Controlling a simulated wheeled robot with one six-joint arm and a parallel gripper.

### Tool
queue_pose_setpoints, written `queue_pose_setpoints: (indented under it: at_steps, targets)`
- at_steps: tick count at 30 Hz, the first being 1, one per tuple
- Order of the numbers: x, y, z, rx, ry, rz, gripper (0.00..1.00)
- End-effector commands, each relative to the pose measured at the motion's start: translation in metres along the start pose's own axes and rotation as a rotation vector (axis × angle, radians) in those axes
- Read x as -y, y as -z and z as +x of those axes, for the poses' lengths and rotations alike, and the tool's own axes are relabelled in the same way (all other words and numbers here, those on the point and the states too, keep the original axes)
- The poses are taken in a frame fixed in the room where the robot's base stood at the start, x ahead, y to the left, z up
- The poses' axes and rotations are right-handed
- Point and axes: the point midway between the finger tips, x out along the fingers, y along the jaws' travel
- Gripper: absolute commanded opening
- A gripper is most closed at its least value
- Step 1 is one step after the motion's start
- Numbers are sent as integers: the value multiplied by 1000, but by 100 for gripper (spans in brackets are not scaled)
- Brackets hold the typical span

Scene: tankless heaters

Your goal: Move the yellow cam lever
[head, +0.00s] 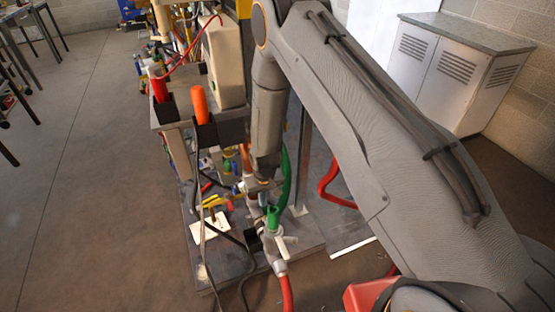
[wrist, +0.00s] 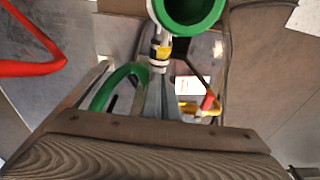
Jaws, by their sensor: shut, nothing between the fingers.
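Yellow lever-like parts (head: 215,202) show low on the stand in the head view, left of my gripper (head: 262,186). In the wrist view a yellow part (wrist: 187,108) lies beyond my gripper (wrist: 160,85), beside a red handle (wrist: 208,101). A small yellow band (wrist: 163,53) also shows on a metal fitting above my fingertips. I cannot tell which of these is the cam lever. My gripper is shut and empty, pointing down among the pipes near a green curved hose (head: 284,180). The contact between its fingertips and the fittings is hard to make out.
A green valve fitting (head: 272,218) with a pale handle stands just below my gripper, with a red hose under it. The stand's shelf carries orange (head: 199,103) and red (head: 158,85) handles. Grey cabinets (head: 450,75) stand at the back right.

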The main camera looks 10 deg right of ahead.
Motion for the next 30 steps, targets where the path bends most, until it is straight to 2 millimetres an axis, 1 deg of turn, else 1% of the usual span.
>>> queue_pose_setpoints:
  at_steps: [8,10,16,21,30]
  targets:
    - [8,-8,-4,-97,-3,-14,0]
    - [8,-4,-18,-105,-3,-15,0]
    - [8,2,-55,-103,-3,-14,0]
    - [8,-2,-84,-101,-3,-13,0]
    - [7,-6,-125,-100,-4,-12,0]
